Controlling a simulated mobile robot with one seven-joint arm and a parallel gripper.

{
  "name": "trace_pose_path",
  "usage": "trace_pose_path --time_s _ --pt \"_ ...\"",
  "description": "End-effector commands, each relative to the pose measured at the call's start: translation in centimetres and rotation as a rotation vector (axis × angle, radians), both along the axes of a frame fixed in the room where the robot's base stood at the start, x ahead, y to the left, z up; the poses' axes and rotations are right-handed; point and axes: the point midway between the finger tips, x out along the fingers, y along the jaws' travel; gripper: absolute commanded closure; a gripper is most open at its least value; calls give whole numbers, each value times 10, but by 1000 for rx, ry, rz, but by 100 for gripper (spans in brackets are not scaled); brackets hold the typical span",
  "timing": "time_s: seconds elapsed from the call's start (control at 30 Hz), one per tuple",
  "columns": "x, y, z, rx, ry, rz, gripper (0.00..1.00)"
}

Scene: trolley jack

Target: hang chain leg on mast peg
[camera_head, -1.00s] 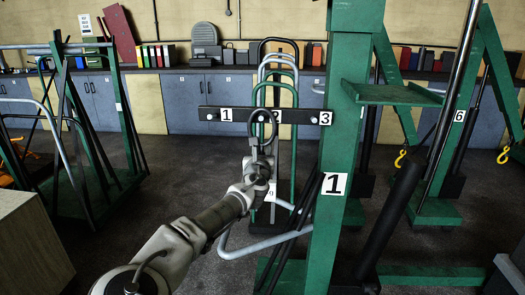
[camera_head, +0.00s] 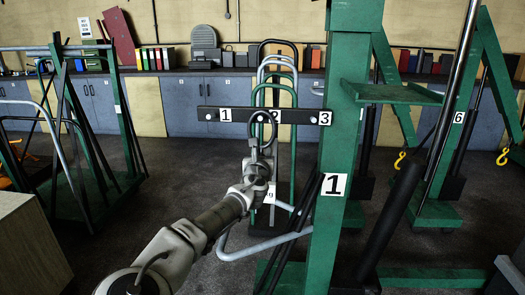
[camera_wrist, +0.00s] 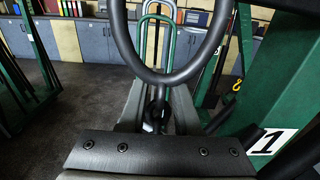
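The chain leg shows as a large dark ring (camera_head: 272,138) standing upright above my gripper (camera_head: 259,160), in front of the black peg bar. In the wrist view the ring (camera_wrist: 170,76) fills the top, and a smaller dark link (camera_wrist: 158,106) sits below it between the fingers of my gripper (camera_wrist: 160,112). The fingers appear shut on this link. The peg bar (camera_head: 296,117) carries labels 1, 2 and 3 and joins the green mast (camera_head: 335,150) at right. The ring overlaps label 2 and hides the peg there. I cannot tell whether the ring touches the bar.
A trolley with bent tubes (camera_head: 278,90) stands behind the bar. Dark rods (camera_head: 296,235) lean by the mast's left side. A green rack (camera_head: 122,120) stands at left and a pale block (camera_head: 30,245) at lower left.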

Motion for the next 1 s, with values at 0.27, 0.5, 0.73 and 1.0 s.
trace_pose_path --time_s 0.27,0.5,0.73,1.0 --pt "0 0 0 0 0 0 35" --pt "-2 0 -3 -1 4 0 35" --pt "-26 2 -2 -1 3 0 35" --pt "-80 4 -1 -2 1 2 35"
